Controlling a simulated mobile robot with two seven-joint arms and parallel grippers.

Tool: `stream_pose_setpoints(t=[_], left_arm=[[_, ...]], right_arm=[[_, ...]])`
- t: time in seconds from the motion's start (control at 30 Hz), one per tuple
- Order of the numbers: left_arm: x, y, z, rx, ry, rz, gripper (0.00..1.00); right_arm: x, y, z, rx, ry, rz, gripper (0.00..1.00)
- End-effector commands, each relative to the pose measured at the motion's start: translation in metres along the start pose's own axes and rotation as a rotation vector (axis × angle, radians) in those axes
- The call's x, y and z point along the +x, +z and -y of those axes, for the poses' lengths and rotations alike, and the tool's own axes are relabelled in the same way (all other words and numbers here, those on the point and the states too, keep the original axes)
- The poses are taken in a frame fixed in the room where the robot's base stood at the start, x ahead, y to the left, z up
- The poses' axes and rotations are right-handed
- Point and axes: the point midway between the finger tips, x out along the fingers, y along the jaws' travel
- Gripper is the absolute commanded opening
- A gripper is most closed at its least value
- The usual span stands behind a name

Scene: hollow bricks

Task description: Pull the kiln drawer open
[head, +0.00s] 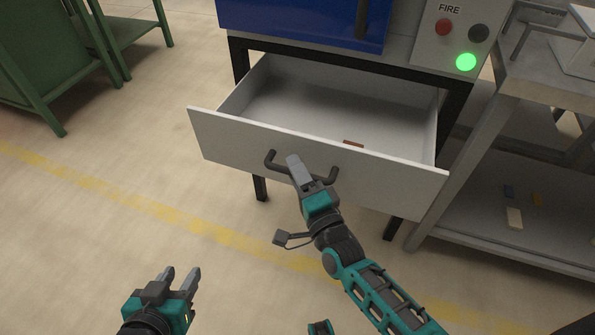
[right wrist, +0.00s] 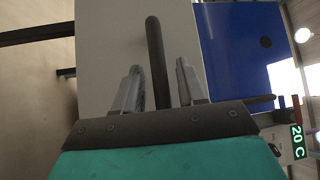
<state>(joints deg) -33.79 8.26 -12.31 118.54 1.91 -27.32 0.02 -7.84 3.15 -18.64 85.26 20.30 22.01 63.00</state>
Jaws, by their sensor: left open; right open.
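The kiln drawer (head: 232,138) is white and stands pulled out below the blue kiln (head: 300,18), its inside showing from above. Its dark bar handle (head: 272,162) is on the front panel. My right gripper (head: 302,170) is at the handle, its fingers open. In the right wrist view the handle (right wrist: 155,60) runs between the two apart fingers of the right gripper (right wrist: 158,88), with gaps beside it. My left gripper (head: 182,280) is open and empty, low at the left over the floor, away from the drawer. A small brown piece (head: 353,144) lies inside the drawer.
A control panel (head: 458,35) with a lit green button is at the top right. A grey metal bench (head: 480,150) with small blocks on its lower shelf stands close to the drawer's right. Green tables (head: 40,60) are at the far left. The floor at left is clear.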

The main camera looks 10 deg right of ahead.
Motion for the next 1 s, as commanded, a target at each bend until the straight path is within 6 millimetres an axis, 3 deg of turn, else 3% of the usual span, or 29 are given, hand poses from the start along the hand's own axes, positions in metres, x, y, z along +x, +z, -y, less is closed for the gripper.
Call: stream_pose_setpoints(t=[0.23,0.7,1.0], left_arm=[[-0.002,-0.002,0.001,0.004,0.000,0.000,0.43],[-0.008,-0.010,0.002,0.012,0.000,0.003,0.43],[-0.009,-0.009,0.001,0.011,0.001,0.007,0.43]], right_arm=[[-0.012,0.000,0.000,-0.001,0.002,0.002,0.40],[-0.107,0.000,0.000,0.000,0.004,0.002,0.40],[-0.129,0.000,0.000,0.000,0.000,0.000,0.40]])
